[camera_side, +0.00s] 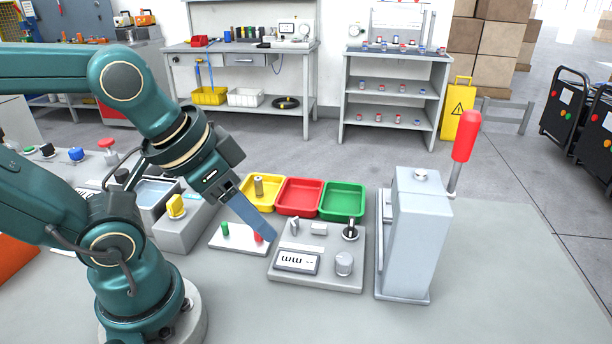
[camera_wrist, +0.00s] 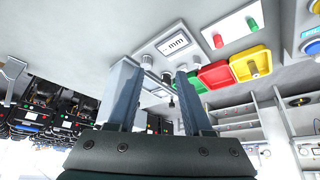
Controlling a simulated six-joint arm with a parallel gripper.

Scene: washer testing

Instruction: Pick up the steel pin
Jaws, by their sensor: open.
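A short upright grey-tan metal cylinder, which looks like the steel pin (camera_side: 258,187), stands in the yellow tray (camera_side: 245,194). In the wrist view the pin (camera_wrist: 253,66) shows small inside the yellow tray (camera_wrist: 241,69). My gripper (camera_side: 270,236) points down and to the right, its finger end low near the left edge of the gauge box, in front of the tray. In the wrist view my gripper (camera_wrist: 154,76) has its two fingers wide apart with nothing held between them. It is clear of the pin.
The gauge box (camera_side: 315,282) carries a display, a knob and small metal parts. A press (camera_side: 415,235) with a red-handled lever stands to its right. Red (camera_side: 300,210) and green (camera_side: 343,213) trays adjoin the yellow one. A white plate (camera_side: 233,243) holds green and red pegs.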

